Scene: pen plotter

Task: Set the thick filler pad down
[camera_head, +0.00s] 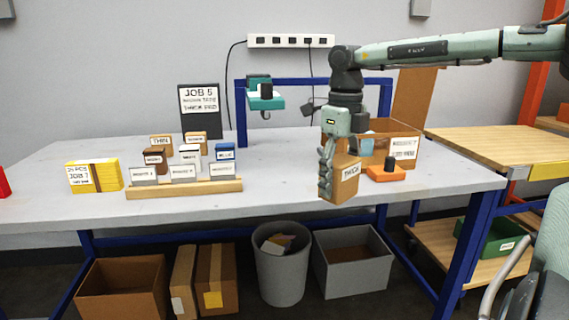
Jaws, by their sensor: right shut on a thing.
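The thick filler pad (343,184) is a brown block with a white label that appears to read "THICK". My right gripper (328,172) is shut on it, with the fingers pointing down. The pad is close to the front edge of the grey table (270,198). I cannot tell whether its underside touches the table top. Part of the pad is hidden behind the fingers. My left gripper is not in view.
An open cardboard box (402,150) stands behind the pad, with an orange block (386,174) in front of it. Left are a wooden rack (185,188) of labelled blocks, a yellow pack (95,176) and a job sign (199,108). Table between rack and pad is clear.

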